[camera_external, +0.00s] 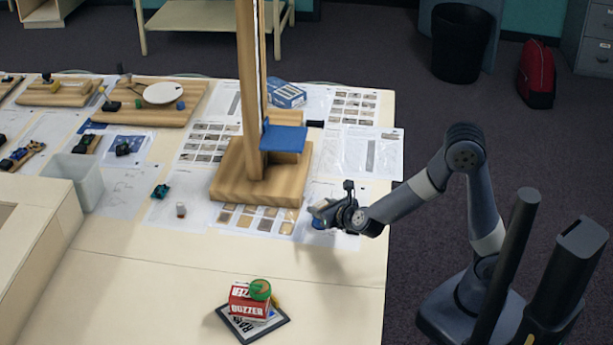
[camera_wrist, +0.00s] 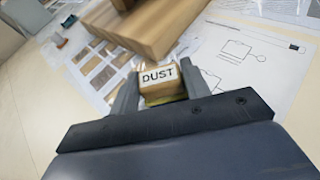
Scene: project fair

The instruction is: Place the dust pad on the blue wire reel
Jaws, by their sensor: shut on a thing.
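The dust pad (camera_wrist: 158,78) is a small tan block with a white label reading DUST, with a yellowish edge below it. In the wrist view it sits between the two fingers of my gripper (camera_wrist: 160,88), which is shut on it. In the external view my gripper (camera_external: 319,211) is low over the table, right of the wooden stand's base. A small blue shape (camera_external: 318,223) shows at the fingertips; I cannot tell whether it is the blue wire reel. A small blue piece (camera_external: 180,105) lies by the white disc on a wooden board, also not clearly a reel.
The wooden stand (camera_external: 262,180) with a blue platform (camera_external: 284,138) rises close to my gripper. A red buzzer box (camera_external: 250,302) with a green round piece (camera_external: 260,289) on top sits at the front. A grey bin (camera_external: 78,178) stands left.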

